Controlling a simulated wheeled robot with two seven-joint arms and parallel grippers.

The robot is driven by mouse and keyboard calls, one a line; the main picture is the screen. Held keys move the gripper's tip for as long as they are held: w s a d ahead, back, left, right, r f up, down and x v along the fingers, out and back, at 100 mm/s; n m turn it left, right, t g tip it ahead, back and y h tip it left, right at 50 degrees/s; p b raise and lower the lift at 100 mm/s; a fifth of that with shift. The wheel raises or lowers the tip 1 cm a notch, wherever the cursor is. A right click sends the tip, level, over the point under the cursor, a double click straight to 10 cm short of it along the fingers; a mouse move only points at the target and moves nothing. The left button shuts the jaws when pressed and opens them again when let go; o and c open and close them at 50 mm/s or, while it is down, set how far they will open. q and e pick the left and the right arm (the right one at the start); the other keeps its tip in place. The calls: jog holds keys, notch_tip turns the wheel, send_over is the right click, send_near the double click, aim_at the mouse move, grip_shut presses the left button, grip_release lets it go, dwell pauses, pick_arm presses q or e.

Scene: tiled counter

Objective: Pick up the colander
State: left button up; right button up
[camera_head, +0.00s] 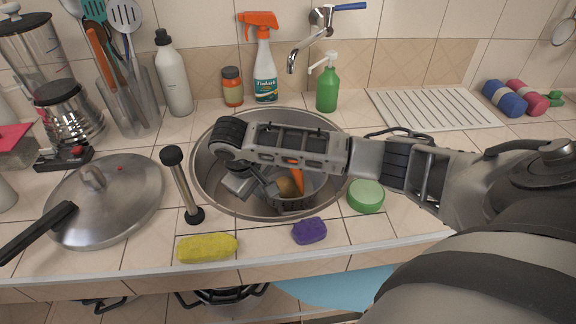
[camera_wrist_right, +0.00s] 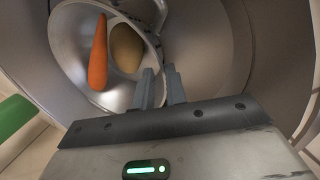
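The metal colander (camera_head: 293,205) is in the round sink, partly hidden behind my right arm. In the right wrist view the colander (camera_wrist_right: 73,52) looks tilted, with an orange carrot (camera_wrist_right: 98,55) and a brown potato (camera_wrist_right: 126,48) inside. The carrot (camera_head: 297,174) and potato (camera_head: 288,188) also show in the head view. My right gripper (camera_head: 272,189) reaches down into the sink at the colander's left side. In the wrist view its two fingers (camera_wrist_right: 160,90) are close together, one on each side of the colander's rim. My left gripper is not in view.
The sink rim (camera_head: 197,187) surrounds the colander. The tap (camera_head: 318,40), spray bottle (camera_head: 264,75) and soap bottle (camera_head: 327,88) are behind. A lid (camera_head: 115,205) lies left.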

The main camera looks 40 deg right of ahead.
aim_at(272, 205)
jog(key=shift+x, duration=3.1)
grip_shut()
jog(key=shift+w, duration=0.1)
jog(key=shift+r, duration=0.2)
